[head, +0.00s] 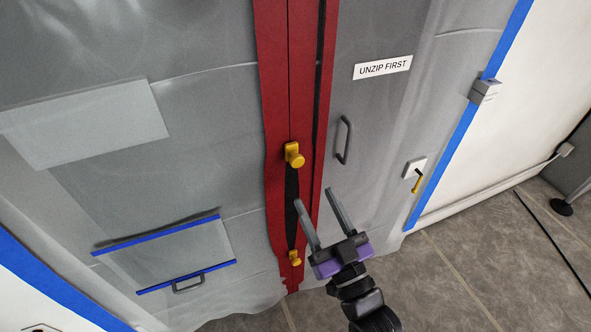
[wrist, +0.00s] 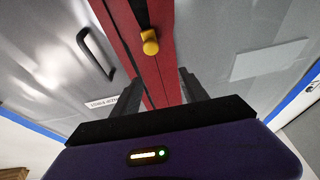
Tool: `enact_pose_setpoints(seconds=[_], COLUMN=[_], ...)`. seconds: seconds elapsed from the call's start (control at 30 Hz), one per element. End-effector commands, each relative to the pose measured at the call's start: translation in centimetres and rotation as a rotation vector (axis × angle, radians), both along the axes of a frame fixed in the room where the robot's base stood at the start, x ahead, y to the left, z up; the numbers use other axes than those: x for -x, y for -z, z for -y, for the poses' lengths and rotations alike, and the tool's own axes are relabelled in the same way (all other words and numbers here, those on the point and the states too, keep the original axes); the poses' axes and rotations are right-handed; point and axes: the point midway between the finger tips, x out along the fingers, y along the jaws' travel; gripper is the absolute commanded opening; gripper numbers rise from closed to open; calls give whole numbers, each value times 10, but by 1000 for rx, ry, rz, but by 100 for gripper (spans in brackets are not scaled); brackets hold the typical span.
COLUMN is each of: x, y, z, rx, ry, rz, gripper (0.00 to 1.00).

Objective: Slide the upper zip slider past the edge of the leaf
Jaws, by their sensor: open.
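A red zip strip (head: 272,60) runs down the grey plastic sheeting. The yellow upper zip slider (head: 293,154) sits on its seam, and the yellow lower zip slider (head: 295,258) is near the bottom. A dark gap (head: 291,200) shows between them; above the upper slider the seam looks closed. The grey leaf (head: 375,110) with a dark handle (head: 344,140) is right of the strip. My gripper (head: 314,197) is open and empty, below and right of the upper slider. The wrist view, apparently inverted, shows one yellow slider (wrist: 150,42) beyond my fingers, apart from them.
A white plate with a yellow lever (head: 416,180) is right of the handle. A blue-taped flap (head: 170,252) with a small handle is at lower left. Grey floor (head: 450,270) is open at right.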

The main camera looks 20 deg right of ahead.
Motion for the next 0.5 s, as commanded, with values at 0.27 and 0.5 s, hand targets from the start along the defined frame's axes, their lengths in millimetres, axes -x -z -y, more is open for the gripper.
enact_pose_setpoints(seconds=[0.27,0.5], x=[-49,-66], y=[21,12], z=[6,7], rx=[-9,-1], ry=[31,39], rz=[42,55], gripper=[52,52])
